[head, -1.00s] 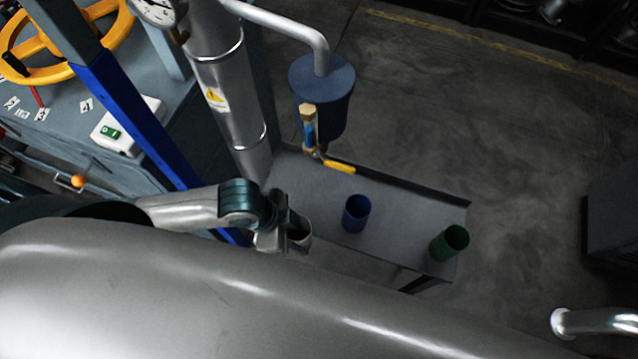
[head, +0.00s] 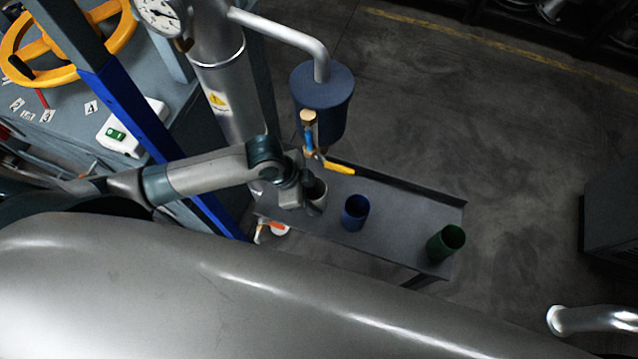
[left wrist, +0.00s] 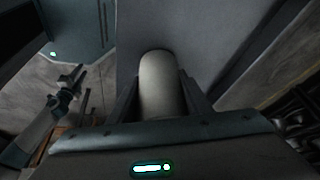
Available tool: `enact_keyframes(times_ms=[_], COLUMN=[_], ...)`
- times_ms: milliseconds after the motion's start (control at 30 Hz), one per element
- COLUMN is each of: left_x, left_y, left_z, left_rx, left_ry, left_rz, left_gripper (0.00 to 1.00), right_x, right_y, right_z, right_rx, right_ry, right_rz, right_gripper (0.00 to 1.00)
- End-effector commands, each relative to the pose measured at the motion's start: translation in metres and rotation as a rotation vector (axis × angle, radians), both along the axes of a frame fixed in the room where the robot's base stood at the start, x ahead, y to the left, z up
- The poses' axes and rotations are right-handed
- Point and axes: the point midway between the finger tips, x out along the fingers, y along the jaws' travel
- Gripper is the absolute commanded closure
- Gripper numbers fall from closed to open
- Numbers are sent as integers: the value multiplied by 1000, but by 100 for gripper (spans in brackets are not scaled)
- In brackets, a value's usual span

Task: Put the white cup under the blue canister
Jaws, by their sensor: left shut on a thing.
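Whether the cup touches the shelf is unclear.
A blue cup (head: 355,212) and a green cup (head: 446,243) stand on the grey shelf (head: 400,222) to the right of the white cup. The shelf has a raised back edge. A silver column (head: 222,90) stands left of the canister.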

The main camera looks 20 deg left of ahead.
Motion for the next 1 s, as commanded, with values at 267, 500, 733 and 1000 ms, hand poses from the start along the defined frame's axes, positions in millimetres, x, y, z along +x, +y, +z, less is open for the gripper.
enact_keyframes(times_ms=[267,500,733,1000], left_x=[39,39,38,38], left_y=[-1,-1,-1,-1], left_z=[3,-5,-6,-8], left_rx=[0,0,0,0], left_ry=[-3,-2,-2,-1], left_rz=[2,0,0,-1], left_gripper=[80,80,80,37], right_x=[0,0,0,0], right_y=[1,1,1,1], right_z=[11,17,16,16], right_rx=[1,1,1,1], right_ry=[-1,-1,-1,-1], right_rz=[0,0,0,1], right_gripper=[69,69,69,69])
